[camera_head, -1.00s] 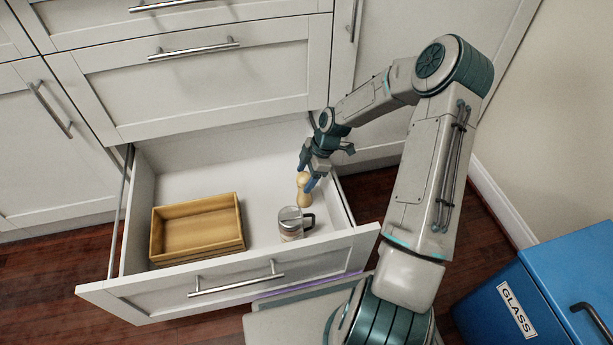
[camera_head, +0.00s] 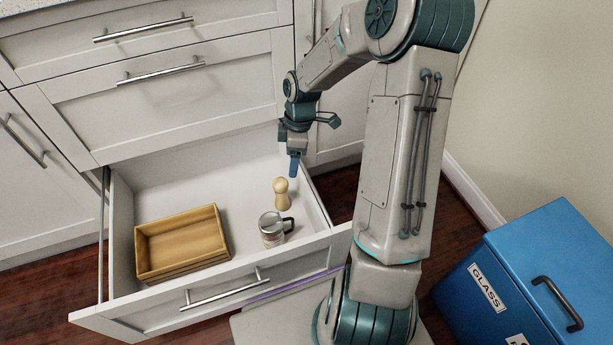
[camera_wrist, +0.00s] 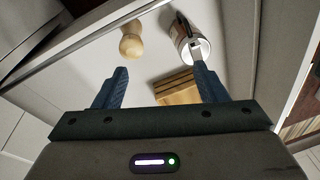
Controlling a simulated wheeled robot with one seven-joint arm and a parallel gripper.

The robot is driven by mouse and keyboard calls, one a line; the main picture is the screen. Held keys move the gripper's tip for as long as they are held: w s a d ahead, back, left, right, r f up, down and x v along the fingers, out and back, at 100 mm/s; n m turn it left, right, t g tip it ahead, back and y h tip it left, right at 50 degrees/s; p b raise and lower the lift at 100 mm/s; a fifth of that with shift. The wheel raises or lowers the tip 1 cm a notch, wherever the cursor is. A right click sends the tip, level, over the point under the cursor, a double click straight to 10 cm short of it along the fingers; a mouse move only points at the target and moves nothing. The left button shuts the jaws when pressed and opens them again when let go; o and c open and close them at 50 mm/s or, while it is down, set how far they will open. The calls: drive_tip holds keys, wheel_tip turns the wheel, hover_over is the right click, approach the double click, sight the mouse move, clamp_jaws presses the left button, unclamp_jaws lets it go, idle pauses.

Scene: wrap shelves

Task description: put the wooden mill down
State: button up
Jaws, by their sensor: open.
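My gripper (camera_head: 294,168) is above and behind the mill at the drawer's back right. In the wrist view my gripper (camera_wrist: 160,88) is open, with nothing between its two blue fingers.
The drawer's back left floor is clear. A blue bin labelled GLASS (camera_head: 530,262) stands at the right.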

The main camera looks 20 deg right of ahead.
drive_tip(key=s+a+r+m+t+h, duration=0.1)
drive_tip(key=s+r+m, duration=0.6)
drive_tip(key=s, duration=0.2)
drive_tip(key=s+a+r+m+t+h, duration=0.1)
drive_tip(key=s+a+r+m, duration=0.1)
drive_tip(key=s+r+m, duration=0.5)
drive_tip(key=s+r, duration=0.1)
drive_tip(key=s, duration=0.2)
drive_tip(key=shift+s, duration=0.2)
drive_tip(key=shift+a+r, duration=0.1)
